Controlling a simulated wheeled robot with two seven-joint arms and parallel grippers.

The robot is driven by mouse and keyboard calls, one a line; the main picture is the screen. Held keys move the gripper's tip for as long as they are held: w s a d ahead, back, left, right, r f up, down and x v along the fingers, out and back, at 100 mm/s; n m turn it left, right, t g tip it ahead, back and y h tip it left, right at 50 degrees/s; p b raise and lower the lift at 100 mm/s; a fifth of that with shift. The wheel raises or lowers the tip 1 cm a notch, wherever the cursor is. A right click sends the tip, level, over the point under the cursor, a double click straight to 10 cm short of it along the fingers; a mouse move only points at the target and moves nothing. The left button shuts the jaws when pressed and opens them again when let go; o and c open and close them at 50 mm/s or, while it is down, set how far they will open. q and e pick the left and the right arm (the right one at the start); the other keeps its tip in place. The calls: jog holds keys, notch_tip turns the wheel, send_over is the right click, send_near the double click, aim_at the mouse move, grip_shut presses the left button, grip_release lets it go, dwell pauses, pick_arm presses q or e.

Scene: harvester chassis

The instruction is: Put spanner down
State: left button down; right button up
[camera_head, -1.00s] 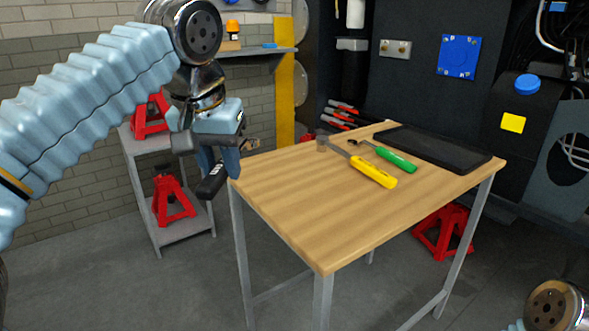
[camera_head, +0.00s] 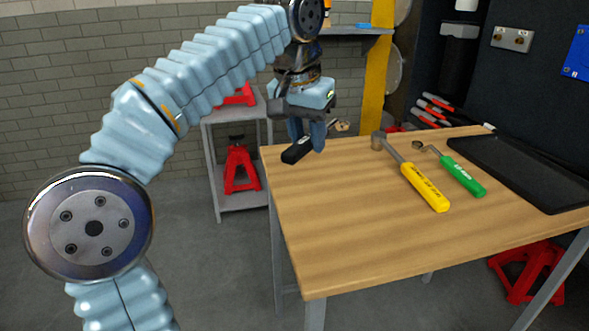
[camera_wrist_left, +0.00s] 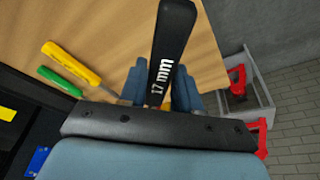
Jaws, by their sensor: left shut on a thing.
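My left gripper (camera_head: 308,143) is shut on a black-handled spanner (camera_head: 297,150), over the far left corner of the wooden table (camera_head: 340,235). In the left wrist view the spanner's black handle (camera_wrist_left: 172,40) reads "17 mm" and sits between the blue fingers (camera_wrist_left: 160,88). The metal end of the spanner shows to the right of the fingers in the head view. I cannot tell whether the spanner touches the table. My right gripper is not in view.
A yellow-handled tool (camera_head: 425,187) and a green-handled tool (camera_head: 463,176) lie on the table, left of a black tray (camera_head: 530,175). The table's front left is bare. A grey shelf (camera_head: 238,204) with red jack stands (camera_head: 240,168) stands behind left.

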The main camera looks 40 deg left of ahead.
pick_arm(q)
jog(key=a+f, duration=0.2)
jog(key=w+a+f+b, duration=0.1)
jog(key=a+f, duration=0.3)
jog(key=shift+w, duration=0.4)
jog(key=shift+w+a+f+b, duration=0.1)
jog(key=shift+a+f+b, duration=0.1)
jog(key=shift+f, duration=0.45)
jog(key=shift+s+a+f+b, duration=0.1)
jog(key=shift+f+b, duration=0.15)
jog(key=shift+f, duration=0.35)
jog(key=shift+w+a+f+b, duration=0.1)
jog(key=shift+f+b, duration=0.1)
jog(key=shift+f, duration=0.45)
jog(key=shift+f, duration=0.2)
jog(key=c, duration=0.8)
grip_release()
jog(key=p+v, duration=0.3)
jog(key=v, duration=0.9)
jog(key=shift+r, duration=0.15)
